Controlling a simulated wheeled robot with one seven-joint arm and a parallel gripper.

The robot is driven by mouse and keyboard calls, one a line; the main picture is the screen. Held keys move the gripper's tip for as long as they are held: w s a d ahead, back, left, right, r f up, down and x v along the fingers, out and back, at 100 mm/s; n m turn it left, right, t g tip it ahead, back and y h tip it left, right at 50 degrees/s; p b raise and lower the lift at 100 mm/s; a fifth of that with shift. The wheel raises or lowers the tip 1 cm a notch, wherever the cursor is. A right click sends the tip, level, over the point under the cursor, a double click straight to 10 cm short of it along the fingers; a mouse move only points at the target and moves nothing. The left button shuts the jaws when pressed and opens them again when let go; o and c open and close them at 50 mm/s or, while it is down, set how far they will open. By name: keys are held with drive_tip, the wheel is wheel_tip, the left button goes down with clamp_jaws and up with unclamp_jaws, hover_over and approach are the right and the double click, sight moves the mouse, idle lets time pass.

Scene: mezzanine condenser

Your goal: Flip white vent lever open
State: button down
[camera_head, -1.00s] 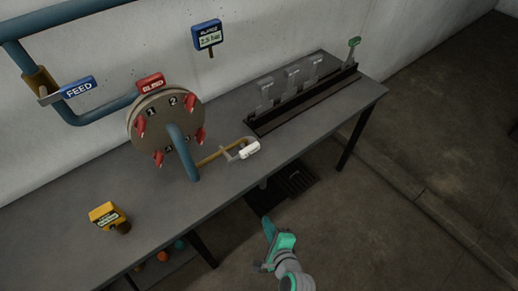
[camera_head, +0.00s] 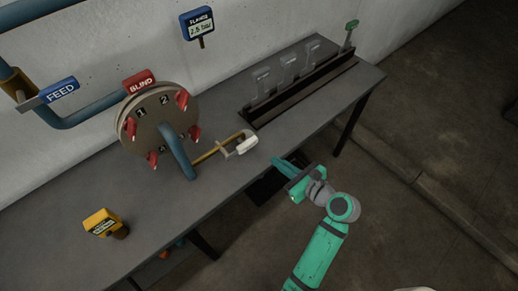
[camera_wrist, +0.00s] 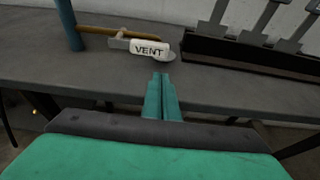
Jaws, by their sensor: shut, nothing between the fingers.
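The white vent lever (camera_head: 246,145) is at the end of a thin brass pipe (camera_head: 207,155) that comes off the round flange (camera_head: 158,125). In the wrist view its white handle (camera_wrist: 150,49) reads VENT and lies across, roughly in line with the brass pipe (camera_wrist: 103,32). My gripper (camera_head: 276,161) is green, shut and empty. It is in front of the bench edge, to the right of and below the lever in the head view. In the wrist view its fingertips (camera_wrist: 161,76) point at the lever, with a gap between them.
The grey bench (camera_head: 90,250) carries a yellow device (camera_head: 102,222) and a dark rack (camera_head: 300,88) with upright grey plates. Red clamps ring the flange. Blue FEED (camera_head: 60,90) and red BLIND (camera_head: 139,82) tags stand at left. The bench between fingertips and lever looks clear.

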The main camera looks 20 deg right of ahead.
sight(242, 149)
drive_tip(key=shift+w, duration=0.1)
drive_tip(key=x, duration=0.9)
drive_tip(key=shift+w+a+f, duration=0.1)
drive_tip(key=shift+w+f, duration=0.05)
drive_tip(key=shift+w, duration=0.05)
drive_tip(key=shift+w+a, duration=0.15)
